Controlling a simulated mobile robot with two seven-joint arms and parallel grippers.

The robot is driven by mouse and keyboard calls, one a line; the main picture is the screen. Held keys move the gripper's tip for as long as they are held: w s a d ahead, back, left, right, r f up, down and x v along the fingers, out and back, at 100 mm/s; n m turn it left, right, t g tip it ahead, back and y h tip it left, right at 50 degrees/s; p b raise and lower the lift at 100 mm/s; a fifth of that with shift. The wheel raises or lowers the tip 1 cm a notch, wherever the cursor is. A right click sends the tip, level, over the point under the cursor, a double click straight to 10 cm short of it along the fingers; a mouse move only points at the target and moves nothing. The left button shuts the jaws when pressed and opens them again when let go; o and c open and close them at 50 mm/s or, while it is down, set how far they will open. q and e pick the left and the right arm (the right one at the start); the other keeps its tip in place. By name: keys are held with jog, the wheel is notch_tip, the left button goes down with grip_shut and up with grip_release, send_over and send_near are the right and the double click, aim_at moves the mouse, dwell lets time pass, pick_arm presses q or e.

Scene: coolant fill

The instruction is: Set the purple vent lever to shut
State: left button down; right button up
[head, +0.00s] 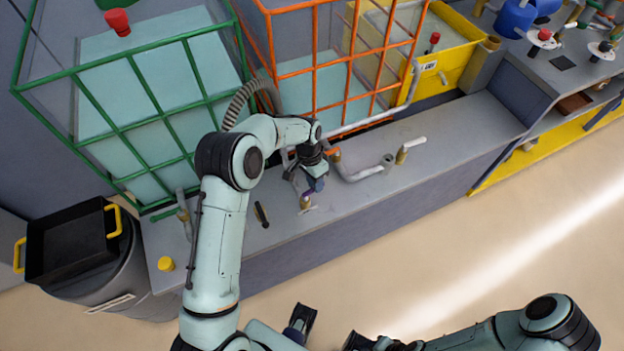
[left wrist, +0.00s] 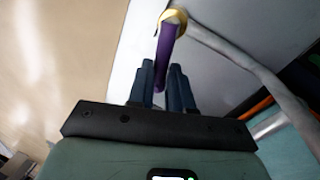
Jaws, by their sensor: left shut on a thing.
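The purple vent lever (left wrist: 166,45) shows in the left wrist view, running from a brass ring (left wrist: 173,17) down between the two dark fingers of my left gripper (left wrist: 162,85). The gripper is shut on the lever. In the head view my left gripper (head: 314,184) is low over the grey bench, beside a small brass fitting (head: 305,202); it hides most of the lever there. My right arm (head: 480,338) lies along the bottom edge of the head view, away from the bench. I cannot make out its fingers clearly.
The grey bench (head: 450,145) holds a bent pipe (head: 365,172), a brass valve with a pale handle (head: 402,153), a dark tool (head: 262,214) and a yellow cap (head: 166,264). Green (head: 125,128) and orange (head: 312,75) cages stand behind. A black tray (head: 65,245) is left. The front floor is clear.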

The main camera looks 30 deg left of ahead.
pick_arm(q)
jog(key=shift+s+d+m+g, duration=0.15)
jog(key=shift+d+m, duration=0.1)
jog(key=shift+m, duration=0.45)
jog(key=shift+s+d+m+g, duration=0.15)
jog(key=shift+d+m, duration=0.1)
jog(key=shift+m, duration=0.45)
jog(key=c, duration=1)
grip_release()
jog(key=shift+c, duration=0.2)
jog(key=p+v, duration=0.1)
jog(key=v, duration=1.2)
jog(key=shift+r, duration=0.2)
jog(key=shift+d, duration=0.15)
